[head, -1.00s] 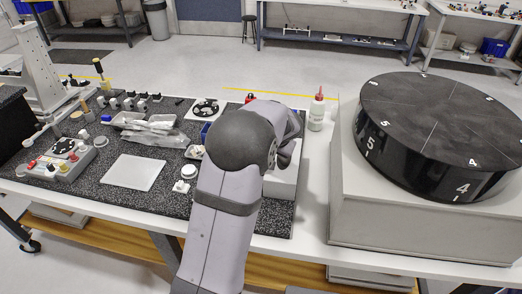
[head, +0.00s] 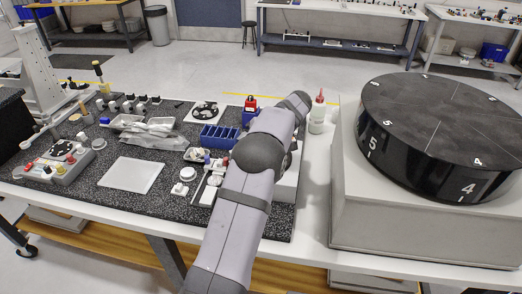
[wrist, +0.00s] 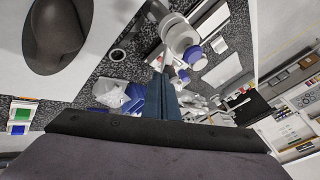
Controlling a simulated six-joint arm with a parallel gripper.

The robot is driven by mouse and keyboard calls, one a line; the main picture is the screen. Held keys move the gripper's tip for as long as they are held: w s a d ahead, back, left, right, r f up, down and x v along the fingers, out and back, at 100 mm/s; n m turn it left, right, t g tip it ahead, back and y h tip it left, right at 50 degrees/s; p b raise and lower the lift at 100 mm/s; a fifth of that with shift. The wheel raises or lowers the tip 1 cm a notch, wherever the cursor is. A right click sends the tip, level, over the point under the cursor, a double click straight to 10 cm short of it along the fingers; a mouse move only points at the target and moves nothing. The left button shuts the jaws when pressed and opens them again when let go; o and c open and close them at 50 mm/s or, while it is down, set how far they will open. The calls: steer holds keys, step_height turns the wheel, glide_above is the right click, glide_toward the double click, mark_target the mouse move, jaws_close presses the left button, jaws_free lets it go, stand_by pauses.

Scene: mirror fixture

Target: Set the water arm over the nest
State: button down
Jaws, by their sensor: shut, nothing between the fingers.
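I cannot clearly pick out the water arm or the nest. Small white fixture parts (head: 209,191) with a thin upright piece stand just left of my arm in the head view, and a round white piece (head: 188,174) sits beside them. In the wrist view, white cylindrical parts (wrist: 181,36) and a blue-capped part (wrist: 193,56) lie beyond my fingers. My gripper (wrist: 164,92) is shut and empty there, apart from these parts. In the head view my arm hides the gripper and part of the bench on the right.
A blue compartment bin (head: 219,136), a red-topped item (head: 251,103) and a white bottle with a red tip (head: 318,112) stand near my arm. A large black numbered drum (head: 440,130) stands on a block at right. A white plate (head: 131,175) lies on the speckled mat.

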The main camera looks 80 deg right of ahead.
steer(key=shift+w+a+n+y+p, duration=0.2)
steer(key=shift+w+a+n+y, duration=0.15)
steer(key=shift+w+n, duration=0.3)
steer(key=shift+w+a+n+y+p, duration=0.2)
steer(key=shift+w+n+y, duration=0.2)
steer(key=shift+w, duration=0.3)
steer(key=shift+w+a+f+n+y, duration=0.15)
steer(key=shift+n+y, duration=0.1)
steer(key=shift+n, duration=0.2)
steer(key=shift+w+a+r+n+y, duration=0.1)
steer(key=shift+w+n+y, duration=0.1)
steer(key=shift+n, duration=0.2)
steer(key=shift+w+a+b, duration=0.35)
steer(key=shift+a+b, duration=0.2)
steer(key=shift+b, duration=0.05)
steer(key=shift+w+a, duration=0.1)
steer(key=shift+a, duration=0.05)
steer(key=v, duration=0.7)
